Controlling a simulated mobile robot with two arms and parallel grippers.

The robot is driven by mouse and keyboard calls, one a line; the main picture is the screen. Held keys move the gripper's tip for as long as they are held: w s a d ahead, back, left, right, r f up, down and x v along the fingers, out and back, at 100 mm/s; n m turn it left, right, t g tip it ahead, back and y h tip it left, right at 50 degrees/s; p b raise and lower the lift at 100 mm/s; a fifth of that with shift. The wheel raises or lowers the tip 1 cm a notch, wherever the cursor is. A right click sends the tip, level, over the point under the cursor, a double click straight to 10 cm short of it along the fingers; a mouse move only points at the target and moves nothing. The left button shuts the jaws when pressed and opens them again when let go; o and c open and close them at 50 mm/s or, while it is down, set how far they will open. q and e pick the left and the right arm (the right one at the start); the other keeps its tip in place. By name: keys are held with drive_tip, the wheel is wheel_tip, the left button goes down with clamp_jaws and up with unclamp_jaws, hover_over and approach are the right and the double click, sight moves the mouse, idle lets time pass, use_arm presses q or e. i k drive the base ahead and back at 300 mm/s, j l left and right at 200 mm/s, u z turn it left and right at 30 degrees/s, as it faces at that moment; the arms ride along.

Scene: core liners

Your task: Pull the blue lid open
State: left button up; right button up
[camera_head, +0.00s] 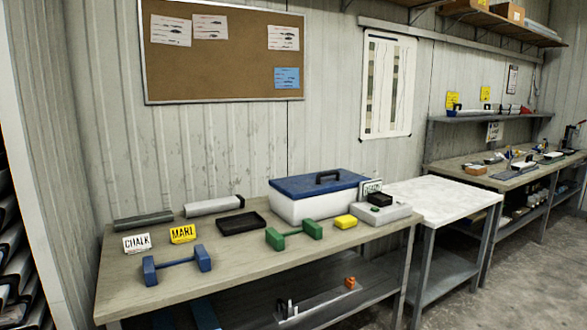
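A white box (309,206) with a blue lid (303,186) stands at the back right of the wooden workbench. The lid lies flat on the box and looks closed. A black handle (328,176) sits on top of the lid. Neither of my grippers shows in the head view.
On the bench (232,262) are a blue dumbbell-shaped piece (177,265), a green one (294,235), a black tray (241,222), a yellow block (346,221) and a grey device (381,212). CHALK (137,243) and MARL (183,233) signs stand left. A white-topped table (433,197) adjoins right.

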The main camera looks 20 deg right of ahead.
sight(314, 185)
drive_tip(key=i+l, duration=0.2)
drive_tip(key=i+l+u, duration=0.15)
drive_tip(key=l, duration=0.25)
drive_tip(key=i+l, duration=0.3)
drive_tip(key=i+l+u, duration=0.15)
drive_tip(key=l, duration=0.2)
drive_tip(key=i+l, duration=0.2)
drive_tip(key=l, duration=0.15)
drive_tip(key=i+l+u, duration=0.1)
drive_tip(key=l, duration=0.25)
drive_tip(key=i+l+u, duration=0.1)
drive_tip(key=i+l, duration=0.15)
drive_tip(key=l, duration=0.1)
